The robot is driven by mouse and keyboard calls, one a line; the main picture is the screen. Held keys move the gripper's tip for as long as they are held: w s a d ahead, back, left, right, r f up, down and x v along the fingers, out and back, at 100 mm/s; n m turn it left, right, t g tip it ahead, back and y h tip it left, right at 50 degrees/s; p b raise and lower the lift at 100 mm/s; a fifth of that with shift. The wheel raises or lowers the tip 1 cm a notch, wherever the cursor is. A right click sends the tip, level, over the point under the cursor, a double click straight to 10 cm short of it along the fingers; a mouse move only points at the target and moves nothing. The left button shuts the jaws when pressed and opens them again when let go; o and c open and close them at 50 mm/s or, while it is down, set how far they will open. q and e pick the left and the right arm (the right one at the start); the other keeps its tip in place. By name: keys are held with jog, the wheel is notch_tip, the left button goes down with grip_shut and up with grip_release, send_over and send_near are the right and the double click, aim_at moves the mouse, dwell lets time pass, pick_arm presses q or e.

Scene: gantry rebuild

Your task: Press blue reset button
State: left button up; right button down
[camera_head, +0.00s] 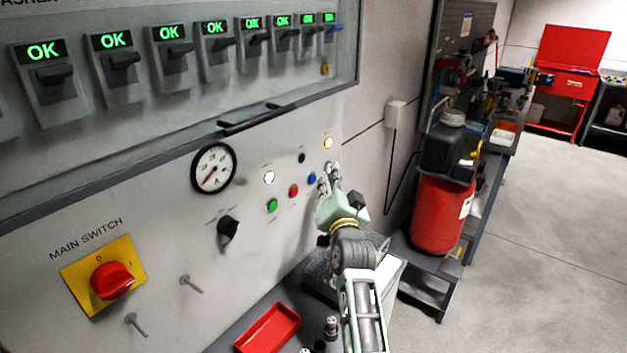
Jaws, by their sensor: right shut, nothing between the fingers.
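The blue button (312,179) sits on the grey control panel (200,245), right of a red button (293,191) and a green button (272,205). My right gripper (328,172) is shut and empty. Its fingertips point at the panel just right of the blue button in the picture. I cannot tell whether they touch the panel. The blue button is still in sight beside the fingers. My left gripper is not in view.
A row of breakers with green OK displays (117,40) runs above a handle (255,118). A gauge (213,168), black knob (228,229) and red main switch (112,280) are left. A red tray (268,328) lies below. A red compressor (440,215) stands right.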

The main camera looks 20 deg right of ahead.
dwell(0.7)
jog(key=shift+w+a, duration=0.2)
jog(key=shift+w, duration=0.2)
jog(key=shift+w+a, duration=0.25)
jog(key=shift+w, duration=0.1)
dwell(0.6)
dwell(0.4)
jog(key=shift+s+d+p, duration=0.4)
jog(key=shift+s, duration=0.35)
jog(key=s+d, duration=0.1)
jog(key=s+p, duration=0.1)
jog(key=s, duration=0.1)
jog(key=s+d+p, duration=0.1)
jog(key=shift+s+d, duration=0.15)
jog(key=shift+d, duration=0.15)
